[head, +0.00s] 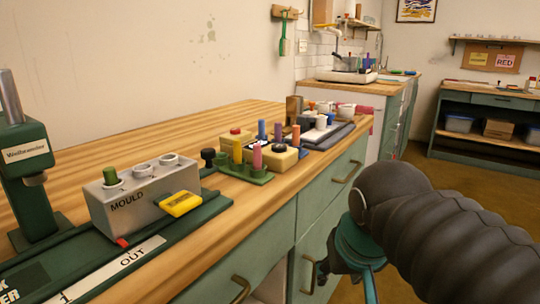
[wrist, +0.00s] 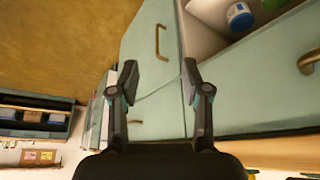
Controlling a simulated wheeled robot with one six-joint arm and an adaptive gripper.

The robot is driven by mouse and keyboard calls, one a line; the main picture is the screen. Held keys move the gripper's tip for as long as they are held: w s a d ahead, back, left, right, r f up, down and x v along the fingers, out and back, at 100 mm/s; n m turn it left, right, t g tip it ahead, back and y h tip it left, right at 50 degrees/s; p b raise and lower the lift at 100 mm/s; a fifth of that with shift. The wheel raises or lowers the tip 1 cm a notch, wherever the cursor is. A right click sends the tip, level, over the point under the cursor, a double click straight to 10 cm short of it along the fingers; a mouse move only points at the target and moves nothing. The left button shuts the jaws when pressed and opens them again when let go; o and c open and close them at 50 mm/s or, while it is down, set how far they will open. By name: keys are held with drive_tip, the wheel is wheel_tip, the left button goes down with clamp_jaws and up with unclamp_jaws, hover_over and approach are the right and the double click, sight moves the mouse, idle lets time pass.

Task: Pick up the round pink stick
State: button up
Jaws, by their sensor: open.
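A round pink stick (head: 257,157) stands upright in a small green rack (head: 240,174) on the wooden bench, in the head view. A yellow stick (head: 237,151) stands just to its left in the same rack. My gripper (wrist: 160,74) is open and empty in the wrist view, facing the cabinet fronts. In the head view my arm hangs at the right, in front of the bench and below its top, well away from the pink stick. Most of my gripper is hidden behind my arm there. The pink stick is not in the wrist view.
Blue, purple and orange sticks (head: 295,135) stand just behind the rack. Cabinet handles (head: 348,173) stick out below the bench edge. Floor at right is clear.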

drive_tip(key=w+a+r+m+h+p, duration=0.1)
drive_tip(key=w+a+r, duration=0.35)
drive_tip(key=r, duration=0.45)
drive_tip(key=w+a+r+m+p, duration=0.1)
drive_tip(key=w+a+r, duration=0.3)
drive_tip(key=r, duration=0.5)
drive_tip(key=m+g+h+p, duration=0.1)
drive_tip(key=m, duration=0.2)
approach(257, 145)
drive_tip(key=b+x, duration=0.1)
drive_tip(key=x, duration=0.9)
drive_tip(key=shift+w+f+b, duration=0.25)
drive_tip(key=shift+f+b, duration=0.1)
clamp_jaws()
